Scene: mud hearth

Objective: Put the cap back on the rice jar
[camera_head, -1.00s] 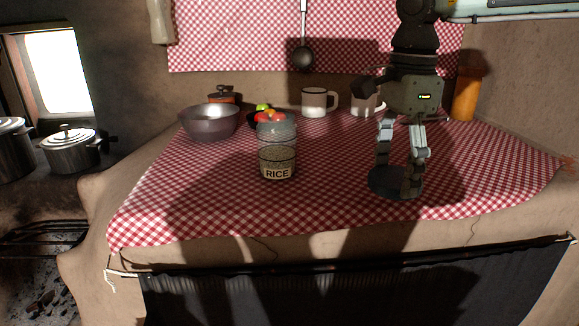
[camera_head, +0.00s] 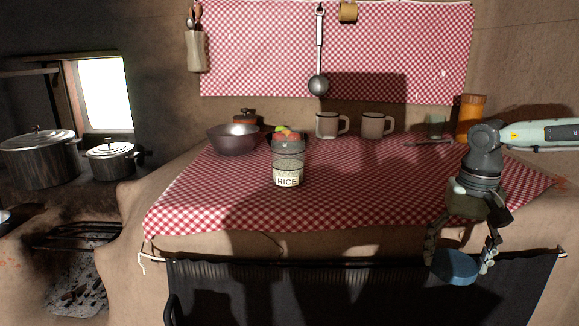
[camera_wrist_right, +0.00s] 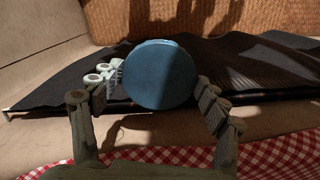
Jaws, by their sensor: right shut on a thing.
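The rice jar (camera_head: 288,163) is clear glass with a "RICE" label and stands upright on the checked cloth. Its top looks uncovered, with fruit showing behind it. My right gripper (camera_head: 458,262) is shut on the blue round cap (camera_head: 459,268). It holds the cap in front of the counter's front edge, to the right of the jar and well apart from it. In the right wrist view the cap (camera_wrist_right: 160,75) sits between both fingers, its flat face towards the camera. My left gripper is not in view.
A dark bowl (camera_head: 233,140), a fruit bowl and two mugs (camera_head: 327,125) stand behind the jar. An orange container (camera_head: 471,117) and a glass stand at the back right. The checked cloth (camera_head: 370,190) right of the jar is clear. A dark curtain (camera_head: 350,290) hangs below the edge.

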